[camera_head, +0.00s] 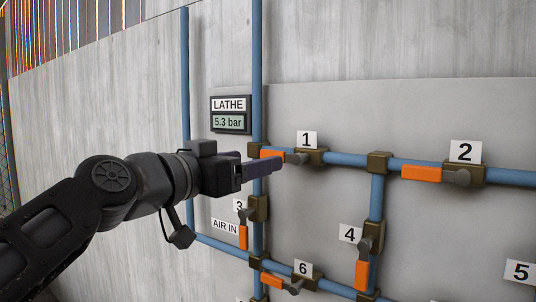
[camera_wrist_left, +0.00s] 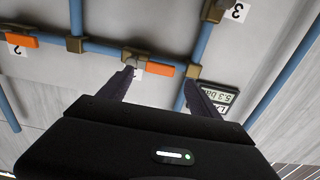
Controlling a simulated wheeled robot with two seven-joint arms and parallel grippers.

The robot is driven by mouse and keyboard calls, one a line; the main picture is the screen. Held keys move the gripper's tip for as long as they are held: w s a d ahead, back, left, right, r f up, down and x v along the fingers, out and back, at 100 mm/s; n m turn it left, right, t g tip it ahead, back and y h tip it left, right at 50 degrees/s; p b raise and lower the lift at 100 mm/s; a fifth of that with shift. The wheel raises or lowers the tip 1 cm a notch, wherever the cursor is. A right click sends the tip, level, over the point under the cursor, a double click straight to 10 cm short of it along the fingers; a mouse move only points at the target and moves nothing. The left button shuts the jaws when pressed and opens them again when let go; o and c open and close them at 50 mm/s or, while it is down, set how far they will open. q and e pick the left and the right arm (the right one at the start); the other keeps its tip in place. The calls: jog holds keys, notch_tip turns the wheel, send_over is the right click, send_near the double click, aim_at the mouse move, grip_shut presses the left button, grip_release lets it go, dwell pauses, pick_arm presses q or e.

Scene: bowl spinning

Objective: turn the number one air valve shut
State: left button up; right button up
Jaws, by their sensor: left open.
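The number one valve (camera_head: 312,157) sits on the blue horizontal pipe under the label 1 (camera_head: 306,139). Its orange handle (camera_head: 271,154) lies along the pipe, pointing left in the head view. My left gripper (camera_head: 265,166) is open in front of this handle. In the left wrist view, which is upside down, the orange handle (camera_wrist_left: 160,69) shows beyond the gap between the fingers of my left gripper (camera_wrist_left: 160,92). The fingers do not appear closed on it, and I cannot tell whether they touch it. My right gripper is not in view.
Valve 2's orange handle (camera_head: 421,173) is to the right. Valve 3's handle (camera_head: 243,237), valve 4's handle (camera_head: 362,275) and valve 6's handle (camera_head: 272,281) are below. A LATHE gauge (camera_head: 231,122) reads 5.3 bar. Blue pipes run close to the grey wall.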

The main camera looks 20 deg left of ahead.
pick_arm(q)
jog(key=p+x, duration=0.2)
jog(key=x, duration=0.3)
jog(key=shift+w+d, duration=0.1)
jog(key=shift+w, duration=0.3)
jog(key=shift+c, duration=0.4)
grip_shut()
